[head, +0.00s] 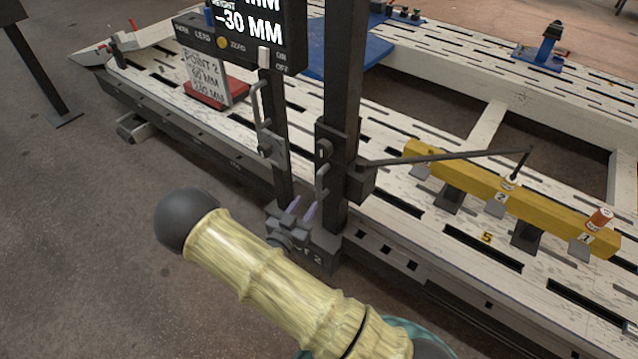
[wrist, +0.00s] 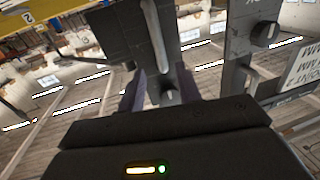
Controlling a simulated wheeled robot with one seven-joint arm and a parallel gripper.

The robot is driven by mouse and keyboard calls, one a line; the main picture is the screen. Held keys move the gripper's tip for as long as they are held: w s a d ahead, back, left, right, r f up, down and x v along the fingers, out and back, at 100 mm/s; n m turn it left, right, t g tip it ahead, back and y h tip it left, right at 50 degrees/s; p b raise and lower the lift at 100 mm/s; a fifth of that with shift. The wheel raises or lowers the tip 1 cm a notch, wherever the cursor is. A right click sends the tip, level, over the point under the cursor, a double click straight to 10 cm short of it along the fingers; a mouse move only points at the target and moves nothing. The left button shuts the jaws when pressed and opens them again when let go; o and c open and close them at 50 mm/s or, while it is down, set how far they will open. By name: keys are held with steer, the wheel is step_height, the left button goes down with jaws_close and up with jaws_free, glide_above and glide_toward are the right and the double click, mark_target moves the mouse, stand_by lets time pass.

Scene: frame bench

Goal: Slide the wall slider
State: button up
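A dark upright post (head: 344,80) carries a sliding block (head: 339,150) with a grey pull handle (head: 322,183) and a round knob (head: 324,148). I take this block to be the wall slider. A thin measuring arm (head: 440,158) runs right from it to a bent tip above the yellow beam. My gripper (head: 301,208) is low in front of the post, below the handle. Its purple fingers are apart. In the wrist view the handle (wrist: 156,40) shows in line with the gap between the fingers (wrist: 160,90); I cannot tell whether they touch it.
A second post (head: 274,140) with its own handle (head: 258,105) stands just left, under a display box (head: 240,38). The yellow beam (head: 480,186) with numbered marks lies on the slotted white frame bench (head: 400,110). A sign (head: 206,78) stands behind.

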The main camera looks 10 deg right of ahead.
mark_target(318, 185)
steer(key=x, duration=0.9)
steer(key=shift+w+d, duration=0.2)
steer(key=shift+w, duration=0.05)
jaws_close()
